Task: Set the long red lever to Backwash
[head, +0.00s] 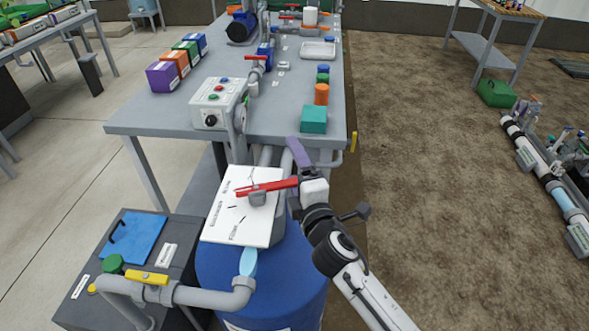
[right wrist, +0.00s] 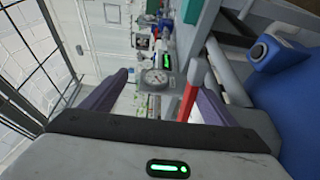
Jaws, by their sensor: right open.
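The long red lever (head: 268,187) sits on a grey valve hub (head: 257,198) over a white label plate (head: 236,228). The plate is on top of a blue tank (head: 262,272). The lever's free end points right, toward my right gripper (head: 300,158). The plate's printed labels are too small to read. My right gripper is open, with one purple finger showing beyond the lever's end; the other is hidden. In the right wrist view the red lever (right wrist: 189,92) shows between the open fingers, nearer the right one. I cannot tell whether it touches. My left gripper is out of view.
A grey bench (head: 165,121) stands behind, with a control box (head: 215,103) and coloured boxes (head: 172,66). A grey pipe with a yellow-handled valve (head: 147,277) runs at front left. A teal block (head: 313,120) sits near the bench edge. Bare soil lies right.

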